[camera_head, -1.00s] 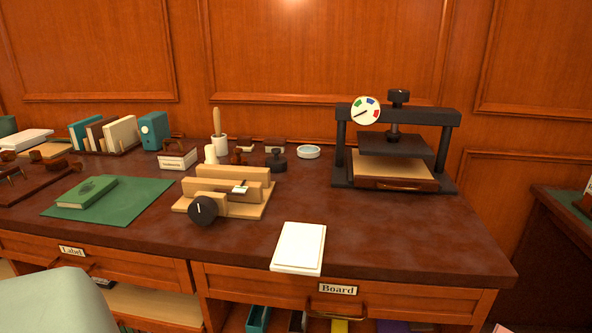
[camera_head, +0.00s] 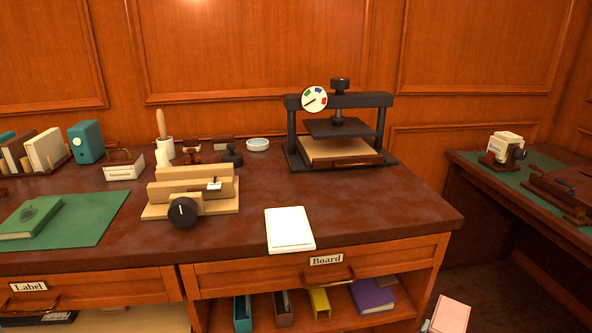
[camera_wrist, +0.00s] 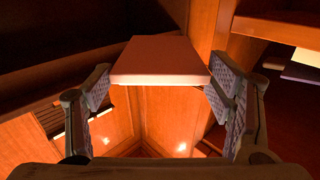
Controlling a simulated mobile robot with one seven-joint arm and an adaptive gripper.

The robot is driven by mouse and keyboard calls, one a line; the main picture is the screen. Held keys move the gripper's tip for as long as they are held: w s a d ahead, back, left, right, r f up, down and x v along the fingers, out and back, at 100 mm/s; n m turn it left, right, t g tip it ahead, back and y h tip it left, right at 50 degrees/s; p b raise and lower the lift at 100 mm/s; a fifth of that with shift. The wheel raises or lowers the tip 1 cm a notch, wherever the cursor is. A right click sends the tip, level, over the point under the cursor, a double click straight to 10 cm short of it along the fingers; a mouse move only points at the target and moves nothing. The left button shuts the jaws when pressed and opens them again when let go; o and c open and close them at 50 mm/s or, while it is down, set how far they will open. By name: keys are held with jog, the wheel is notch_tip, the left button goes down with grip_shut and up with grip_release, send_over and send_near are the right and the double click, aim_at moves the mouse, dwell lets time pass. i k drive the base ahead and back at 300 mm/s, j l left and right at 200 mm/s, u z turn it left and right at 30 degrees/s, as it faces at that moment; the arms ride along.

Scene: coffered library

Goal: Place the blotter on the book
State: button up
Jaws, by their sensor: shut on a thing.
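My gripper (camera_wrist: 159,88) is shut on a flat pale-pink slab in the wrist view, which looks like the blotter (camera_wrist: 160,58); a finger lies along each side of it. A pink slab, likely the same blotter (camera_head: 449,314), shows at the bottom right of the head view, low beside the desk; the gripper itself is not clearly seen there. A green book (camera_head: 30,218) lies flat on a green mat (camera_head: 92,222) at the left of the desk. Its top is bare apart from a darker mark.
The desk (camera_head: 375,213) carries a press with a dial (camera_head: 340,125), a wooden jig with a black knob (camera_head: 190,195), a white pad (camera_head: 289,229) at the front edge, and upright books (camera_head: 45,150) at back left. A second desk (camera_head: 480,190) stands right.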

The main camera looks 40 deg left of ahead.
aim_at(35, 213)
jog(key=k+j+z, duration=0.2)
jog(key=k+j, duration=1.65)
